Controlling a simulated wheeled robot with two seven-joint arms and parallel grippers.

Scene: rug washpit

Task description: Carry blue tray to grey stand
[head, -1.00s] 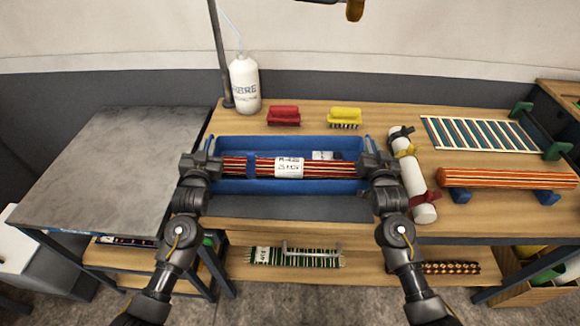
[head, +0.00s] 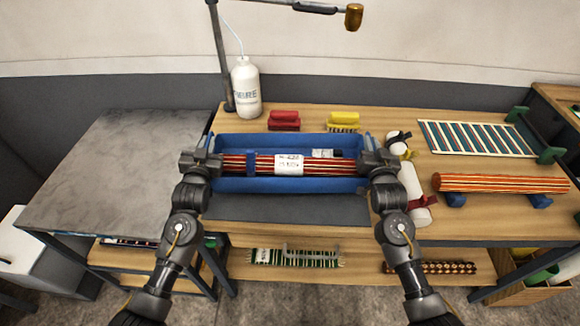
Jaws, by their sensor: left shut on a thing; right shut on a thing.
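The blue tray (head: 290,185) is in the middle of the head view, over the wooden bench. A striped red rolled rug (head: 340,165) with a white label lies in it, with a blue band near its left end. My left gripper (head: 205,162) is shut on the tray's left end and my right gripper (head: 375,162) is shut on its right end. The fingertips are hard to make out. The tray looks level; whether it is clear of the bench is hard to tell. The grey-topped stand (head: 110,170) is at the left, its top bare.
A white bottle (head: 246,90) and a lamp post (head: 224,60) stand behind the tray's left end. Red (head: 284,118) and yellow (head: 343,120) brushes lie behind the tray. A white roll (head: 416,195) lies close to my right gripper. An orange striped roll (head: 500,183) rests further right.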

